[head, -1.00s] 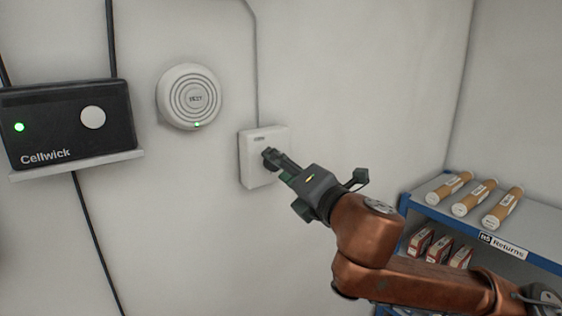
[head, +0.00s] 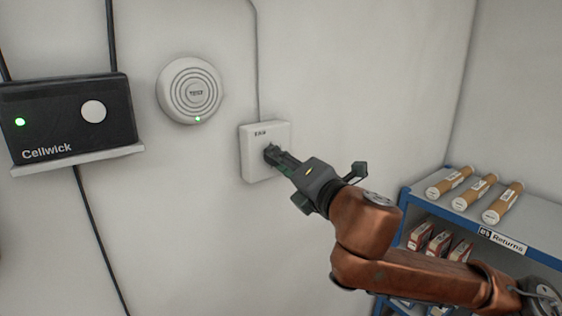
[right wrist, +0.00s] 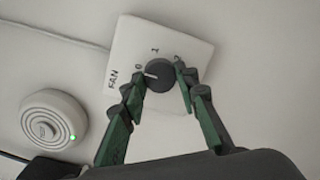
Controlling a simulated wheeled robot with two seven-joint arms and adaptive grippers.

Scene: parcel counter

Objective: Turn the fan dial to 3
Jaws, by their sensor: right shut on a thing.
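The white fan control plate (head: 280,133) is on the wall in the middle of the head view. In the right wrist view the plate (right wrist: 190,48) reads FAN, with 0, 1 and a partly covered 2 around the dark round dial (right wrist: 158,73). The dial's pale mark points towards the 0. No 3 can be read; that side is behind the fingers. My right gripper (head: 271,154) is shut on the dial, its green-and-dark fingers on either side of it in the right wrist view (right wrist: 160,80). My left gripper is out of view.
A round white wall device (head: 190,91) and a black Cellwick box (head: 65,115) on a small ledge are to the left. A blue-edged shelf (head: 520,246) with cardboard tubes (head: 475,191) and red boxes stands at the right.

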